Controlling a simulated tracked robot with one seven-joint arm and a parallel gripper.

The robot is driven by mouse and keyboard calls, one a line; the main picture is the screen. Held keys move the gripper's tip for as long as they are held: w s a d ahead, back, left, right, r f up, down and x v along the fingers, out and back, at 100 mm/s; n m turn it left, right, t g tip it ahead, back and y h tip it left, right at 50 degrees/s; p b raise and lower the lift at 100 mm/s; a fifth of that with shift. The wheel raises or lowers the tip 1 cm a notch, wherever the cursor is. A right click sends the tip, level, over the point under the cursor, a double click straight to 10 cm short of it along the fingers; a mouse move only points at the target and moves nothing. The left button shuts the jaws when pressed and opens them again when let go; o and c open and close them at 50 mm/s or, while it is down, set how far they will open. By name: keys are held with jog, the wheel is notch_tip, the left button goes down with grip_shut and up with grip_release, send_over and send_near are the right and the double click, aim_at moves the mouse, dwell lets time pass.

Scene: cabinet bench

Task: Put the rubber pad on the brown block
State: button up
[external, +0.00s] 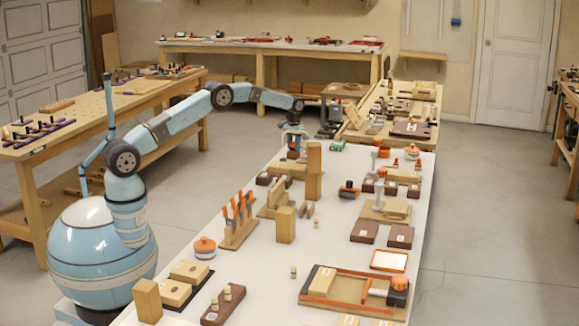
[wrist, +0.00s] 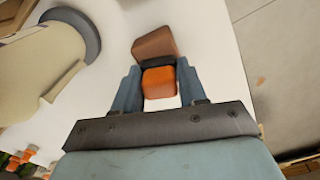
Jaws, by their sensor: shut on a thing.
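In the wrist view my gripper (wrist: 160,80) is shut on a small orange piece with a dark edge, which I take to be the rubber pad (wrist: 158,83). A brown block (wrist: 153,42) shows just beyond the dark edge, slightly turned. I cannot tell whether the pad touches the block or is above it. In the external view my gripper (external: 293,140) points down over the far left edge of the white bench. The held piece and the block are small and partly hidden by the gripper there.
The white bench (external: 235,275) carries many wooden blocks and tools. A tall wooden block (external: 314,170) and flat brown blocks stand near my gripper. A pale rounded object with a grey rim (wrist: 75,25) is at the upper left of the wrist view. The bench edge is close on the right there.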

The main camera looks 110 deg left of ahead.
jog(key=o, duration=1)
jog(key=shift+f, duration=0.1)
jog(key=shift+o, duration=0.2)
notch_tip(320, 180, up, 12)
jog(key=shift+r, duration=0.2)
